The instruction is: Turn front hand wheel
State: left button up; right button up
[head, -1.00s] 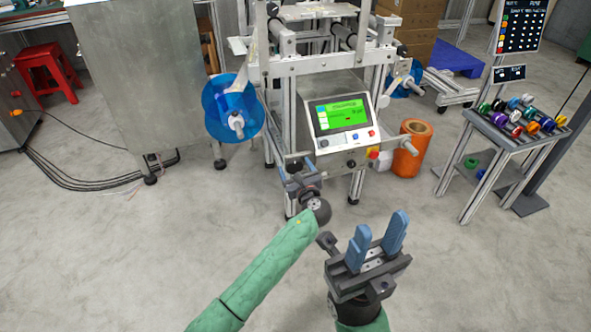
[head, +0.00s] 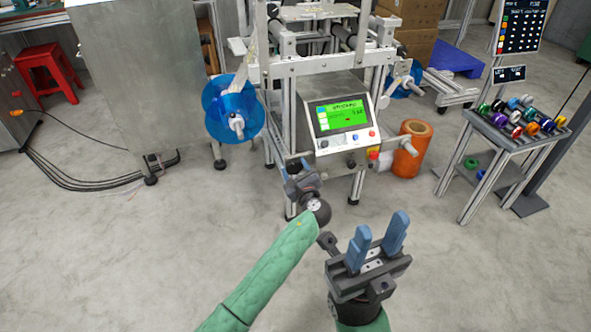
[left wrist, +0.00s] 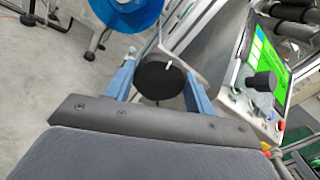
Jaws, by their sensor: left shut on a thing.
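The front hand wheel shows in the left wrist view as a black round disc (left wrist: 160,81) with a white mark near its top edge. My left gripper (left wrist: 161,73) has its blue fingers on opposite sides of the disc and is shut on it.
The machine's control panel (head: 341,116) has a green screen, just right of the left gripper. A blue reel (head: 216,105) is at the left and an orange roll (head: 411,148) stands at the right. A rack of coloured spools (head: 505,140) is further right. The front floor is clear.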

pick_arm(q)
jog(key=n, duration=0.2)
jog(key=shift+f+n, duration=0.15)
jog(key=shift+n, duration=0.15)
jog(key=shift+a+n+b, duration=0.1)
jog(key=shift+n+b, duration=0.7)
jog(key=shift+n, duration=1.1)
jog(key=o, duration=1)
jog(key=shift+c, duration=0.2)
jog(key=p+v, duration=0.1)
jog(key=v, duration=0.7)
